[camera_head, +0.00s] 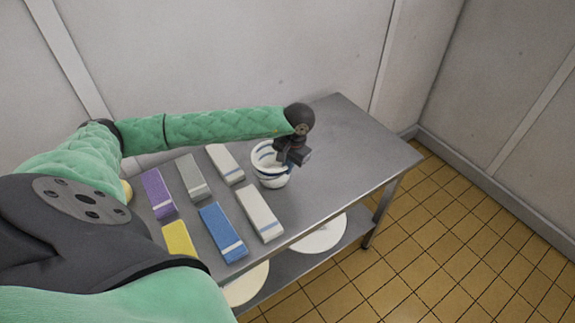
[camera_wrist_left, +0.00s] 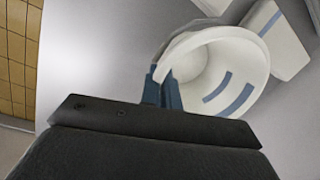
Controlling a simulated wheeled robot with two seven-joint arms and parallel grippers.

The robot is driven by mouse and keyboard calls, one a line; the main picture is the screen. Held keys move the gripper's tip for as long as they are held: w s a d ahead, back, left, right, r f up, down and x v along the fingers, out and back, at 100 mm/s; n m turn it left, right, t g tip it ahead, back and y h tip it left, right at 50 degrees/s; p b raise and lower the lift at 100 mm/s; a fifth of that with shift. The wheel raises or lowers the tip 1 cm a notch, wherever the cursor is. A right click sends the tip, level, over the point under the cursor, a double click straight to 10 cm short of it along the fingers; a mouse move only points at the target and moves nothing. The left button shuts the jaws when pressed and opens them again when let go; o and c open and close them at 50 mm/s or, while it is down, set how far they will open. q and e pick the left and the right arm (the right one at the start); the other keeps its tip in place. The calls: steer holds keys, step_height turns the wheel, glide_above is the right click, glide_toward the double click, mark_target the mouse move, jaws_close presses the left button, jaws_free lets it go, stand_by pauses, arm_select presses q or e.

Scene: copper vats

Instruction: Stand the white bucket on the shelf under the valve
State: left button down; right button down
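The white bucket (camera_head: 268,178) with blue stripes stands upright on the grey metal table, near its middle. My left gripper (camera_head: 284,159) is at the bucket's rim, on the right side in the head view. In the left wrist view, the bucket (camera_wrist_left: 243,65) shows its open mouth and empty-looking inside. The two bluish fingers (camera_wrist_left: 162,90) are close together at the rim, one outside and one inside, and look shut on the wall. My right gripper is out of view. No valve and no shelf under one are in view.
Several blocks, white, grey, purple, blue (camera_head: 222,232) and yellow (camera_head: 179,239), lie left of and in front of the bucket. The table's (camera_head: 350,150) right part is clear. White round things (camera_head: 322,235) rest on its lower shelf. Walls stand behind; tiled floor lies right.

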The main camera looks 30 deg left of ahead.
arm_select(q)
steer(key=shift+f, duration=0.1)
stand_by(0.3)
steer(key=c, duration=1.6)
jaws_free()
steer(key=shift+c, duration=0.2)
